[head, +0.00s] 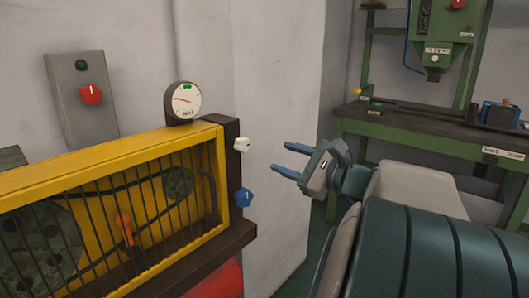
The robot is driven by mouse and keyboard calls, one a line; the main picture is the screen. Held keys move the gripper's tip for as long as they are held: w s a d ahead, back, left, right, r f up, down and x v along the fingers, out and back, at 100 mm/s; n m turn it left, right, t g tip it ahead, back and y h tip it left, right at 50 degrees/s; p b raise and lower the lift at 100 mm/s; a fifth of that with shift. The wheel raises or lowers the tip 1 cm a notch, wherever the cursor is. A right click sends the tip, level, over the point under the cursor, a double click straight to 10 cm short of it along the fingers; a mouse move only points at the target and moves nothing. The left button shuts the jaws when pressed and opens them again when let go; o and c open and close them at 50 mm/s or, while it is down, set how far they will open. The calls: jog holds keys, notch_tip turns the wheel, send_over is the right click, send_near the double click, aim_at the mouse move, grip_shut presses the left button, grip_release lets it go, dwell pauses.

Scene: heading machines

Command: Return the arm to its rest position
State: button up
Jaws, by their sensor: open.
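My gripper (289,160) is in the middle of the head view, at the end of my arm (415,240), which comes in from the lower right. Its two blue fingers point left and stand apart with nothing between them. It is to the right of the yellow-framed machine (120,157), with a gap between the fingertips and the machine's dark right post.
A round gauge (183,101) tops the machine. A green workbench (433,129) with a green press (437,38) stands behind my arm. A pale wall corner (275,70) rises behind my gripper.

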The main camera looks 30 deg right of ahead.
jog(key=shift+s, duration=0.15)
dwell(0.4)
jog(key=s+a+n+g+y+p, duration=0.25)
jog(key=a+n+g+p, duration=0.75)
jog(key=a, duration=0.6)
jog(key=s+a+r+n+g+h+p, duration=0.3)
jog(key=s+n+h+p, duration=0.5)
jog(key=n+p, duration=0.6)
jog(key=shift+s+a+g+h+p, duration=0.35)
jog(key=shift+s+a+g+p, duration=0.3)
jog(key=shift+p, duration=0.2)
jog(key=shift+r, duration=0.1)
